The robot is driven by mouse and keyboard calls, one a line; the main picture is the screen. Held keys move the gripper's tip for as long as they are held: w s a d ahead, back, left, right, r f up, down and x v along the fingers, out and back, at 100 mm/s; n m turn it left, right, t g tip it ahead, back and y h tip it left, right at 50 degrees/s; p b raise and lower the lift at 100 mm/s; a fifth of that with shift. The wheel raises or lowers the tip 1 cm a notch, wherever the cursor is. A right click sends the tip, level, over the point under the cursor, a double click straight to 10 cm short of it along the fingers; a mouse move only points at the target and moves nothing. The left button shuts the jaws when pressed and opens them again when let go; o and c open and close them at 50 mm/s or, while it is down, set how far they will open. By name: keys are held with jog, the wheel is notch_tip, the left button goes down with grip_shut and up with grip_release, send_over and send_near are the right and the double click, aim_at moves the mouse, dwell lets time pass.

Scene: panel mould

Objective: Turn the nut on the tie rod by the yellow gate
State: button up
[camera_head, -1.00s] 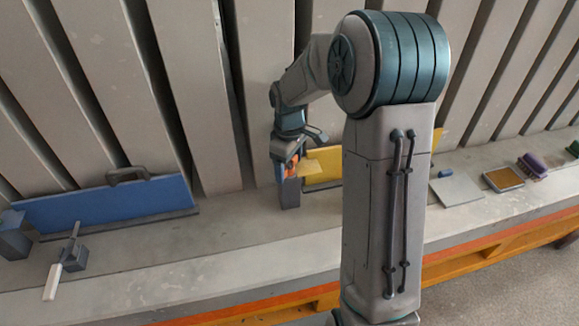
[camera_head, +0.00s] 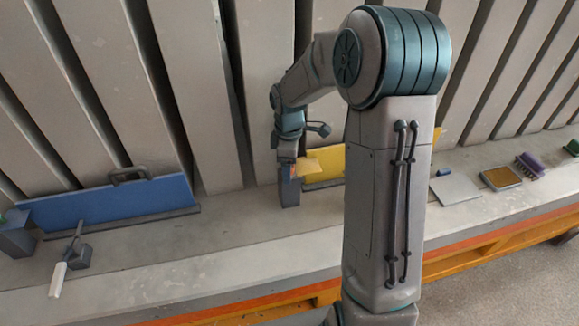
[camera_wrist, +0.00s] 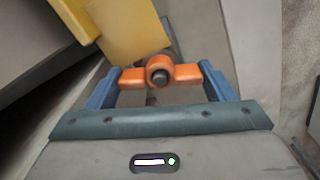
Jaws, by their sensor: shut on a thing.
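In the wrist view an orange winged nut (camera_wrist: 159,71) sits on a dark tie rod end (camera_wrist: 163,47). My gripper (camera_wrist: 160,76) is shut on the nut, with one blue finger at each end of its wings. The yellow gate (camera_wrist: 140,36) rises just beyond the nut.
A blue gate (camera_head: 110,205) stands on the bench (camera_head: 240,235) at the left. A white-handled tool (camera_head: 57,280) lies before it. A grey plate (camera_head: 456,189), a brown-topped tray (camera_head: 501,178) and a purple brush (camera_head: 531,165) lie at the right. Grey panels (camera_head: 200,90) rise behind.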

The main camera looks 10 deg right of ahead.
jog(key=shift+r+n+p, duration=0.1)
jog(key=shift+n+p, duration=0.55)
jog(key=shift+n, duration=1.05)
jog(key=shift+p, duration=0.35)
jog(key=shift+s+n+p, duration=0.1)
jog(key=shift+n+p, duration=0.65)
jog(key=shift+n, duration=0.25)
jog(key=shift+f+n, duration=0.2)
jog(key=shift+n, duration=0.5)
jog(key=o, duration=1)
jog(key=shift+o, duration=0.2)
notch_tip(320, 180, up, 14)
jog(key=b, duration=0.1)
